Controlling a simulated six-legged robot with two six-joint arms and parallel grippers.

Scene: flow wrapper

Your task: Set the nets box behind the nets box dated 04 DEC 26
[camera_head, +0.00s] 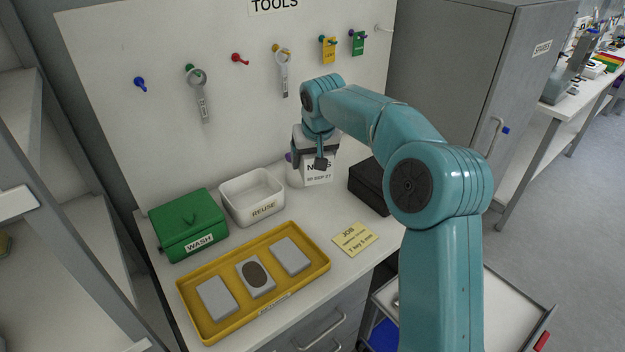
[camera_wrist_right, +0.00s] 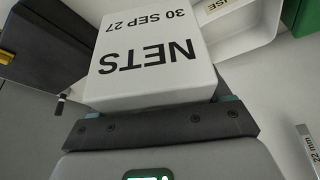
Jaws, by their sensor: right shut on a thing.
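A white nets box (camera_head: 319,174) printed "NETS 30 SEP 27" is in my right gripper (camera_head: 320,158) near the back of the bench, by the tool board. The right wrist view shows the same box (camera_wrist_right: 152,50) close up, with the right gripper (camera_wrist_right: 158,105) shut on it. I cannot tell whether its base touches the bench. No nets box dated 04 DEC 26 can be made out in either view. My left gripper is not in view.
A white REUSE bin (camera_head: 252,212) and green WASH box (camera_head: 186,226) stand left of the held box. A black case (camera_head: 368,185) is close on its right. A yellow tray (camera_head: 254,323) and a JOB note (camera_head: 355,239) lie in front. The tool board (camera_head: 180,150) rises behind.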

